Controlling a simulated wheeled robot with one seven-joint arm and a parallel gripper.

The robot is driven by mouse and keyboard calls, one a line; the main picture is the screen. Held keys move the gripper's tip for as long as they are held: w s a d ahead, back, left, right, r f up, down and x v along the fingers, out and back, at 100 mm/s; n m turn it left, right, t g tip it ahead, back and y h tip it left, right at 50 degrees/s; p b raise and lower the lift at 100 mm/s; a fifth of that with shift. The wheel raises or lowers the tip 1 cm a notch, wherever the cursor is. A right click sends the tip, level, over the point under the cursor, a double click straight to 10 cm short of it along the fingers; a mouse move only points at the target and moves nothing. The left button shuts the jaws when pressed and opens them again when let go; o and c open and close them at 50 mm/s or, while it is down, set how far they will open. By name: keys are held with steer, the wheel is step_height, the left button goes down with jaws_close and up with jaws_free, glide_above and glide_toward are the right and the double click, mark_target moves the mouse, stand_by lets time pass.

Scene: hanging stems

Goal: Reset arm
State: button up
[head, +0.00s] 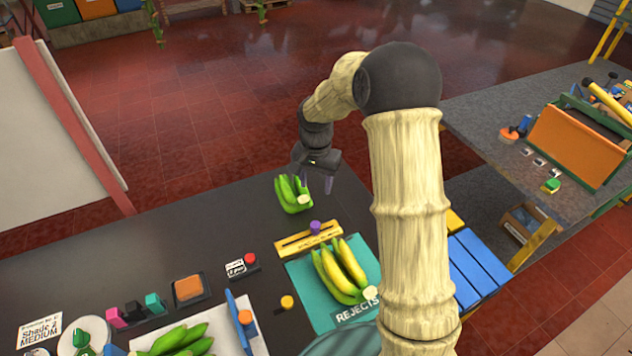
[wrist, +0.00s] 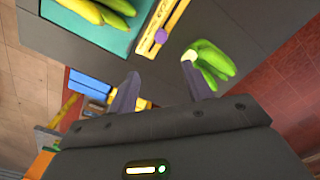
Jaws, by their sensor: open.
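My gripper (head: 315,184) is open above the far edge of the dark table, just right of a green banana bunch (head: 292,194). In the wrist view my gripper (wrist: 158,85) has its two fingers spread with nothing between them. The green bunch (wrist: 210,63) lies beside the right finger there, partly behind it; I cannot tell whether they touch. My arm reaches out across the right half of the head view and hides part of the table.
A teal rejects tray (head: 312,306) holds a yellow-green bunch (head: 342,270). A yellow slotted gauge (head: 296,243) with a purple knob stands behind it. More green bananas (head: 180,342) lie at front left. A grey bench (head: 490,120) with an orange toolbox (head: 570,146) stands right. The table's back left is clear.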

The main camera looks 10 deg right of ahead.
stand_by(0.3)
steer(key=s+d+r+n+t, duration=0.1)
steer(key=s+d+r+n, duration=0.1)
steer(key=s, duration=0.8)
steer(key=s+d+r+n+t, duration=0.1)
steer(key=s+d+r+n, duration=0.1)
steer(key=s, duration=0.9)
steer(key=shift+s+d+r+n+t, duration=0.15)
steer(key=shift+d+r+n+t, duration=0.2)
steer(key=shift+r+n, duration=0.5)
steer(key=shift+f, duration=0.1)
